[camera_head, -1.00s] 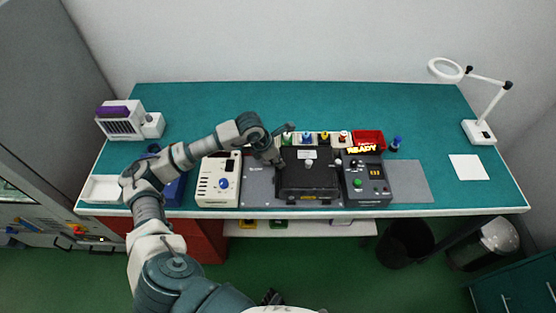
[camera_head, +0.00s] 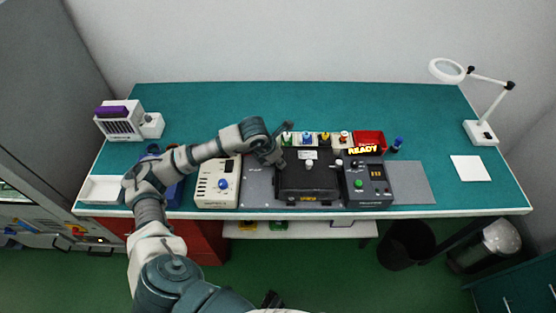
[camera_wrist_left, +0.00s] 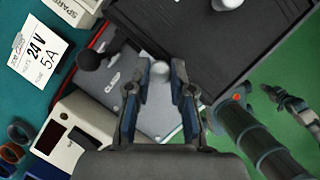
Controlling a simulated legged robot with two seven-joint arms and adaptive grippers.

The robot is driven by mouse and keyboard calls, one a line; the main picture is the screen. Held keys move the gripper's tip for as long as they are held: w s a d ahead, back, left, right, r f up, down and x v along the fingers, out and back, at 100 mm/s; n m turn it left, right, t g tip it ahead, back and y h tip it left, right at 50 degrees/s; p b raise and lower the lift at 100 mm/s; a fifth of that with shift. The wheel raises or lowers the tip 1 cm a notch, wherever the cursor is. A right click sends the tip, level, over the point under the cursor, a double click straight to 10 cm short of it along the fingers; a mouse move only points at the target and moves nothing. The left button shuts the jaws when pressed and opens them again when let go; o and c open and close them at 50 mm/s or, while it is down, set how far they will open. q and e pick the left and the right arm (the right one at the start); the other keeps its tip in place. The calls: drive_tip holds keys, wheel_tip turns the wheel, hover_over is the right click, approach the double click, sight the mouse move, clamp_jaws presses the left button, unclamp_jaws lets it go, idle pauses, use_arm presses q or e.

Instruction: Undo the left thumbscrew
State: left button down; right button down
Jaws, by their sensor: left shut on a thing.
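The black fixture box (camera_head: 308,183) sits on a grey base plate in the middle of the bench. My left gripper (camera_wrist_left: 160,75) is at its left side, with its two fingers on either side of a small silver round knob (camera_wrist_left: 160,70), the left thumbscrew, and shut on it. In the head view the left gripper (camera_head: 275,160) hides this thumbscrew. Silver knobs on the box top (camera_head: 309,165) and to its right (camera_head: 339,162) are visible. What seems to be my right gripper (camera_wrist_left: 290,103) shows at the right of the left wrist view; its fingers are unclear.
A cream power unit (camera_head: 217,185) stands left of the box and a dark control unit (camera_head: 368,185) with a lit READY sign stands right. Bench at the back is clear.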

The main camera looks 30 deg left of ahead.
use_arm(q)
drive_tip(key=c, duration=1)
unclamp_jaws()
drive_tip(key=shift+s, duration=0.1)
drive_tip(key=v, duration=1.1)
drive_tip(key=shift+s+a+r, duration=0.15)
drive_tip(key=shift+a+r, duration=0.05)
drive_tip(key=shift+r, duration=0.15)
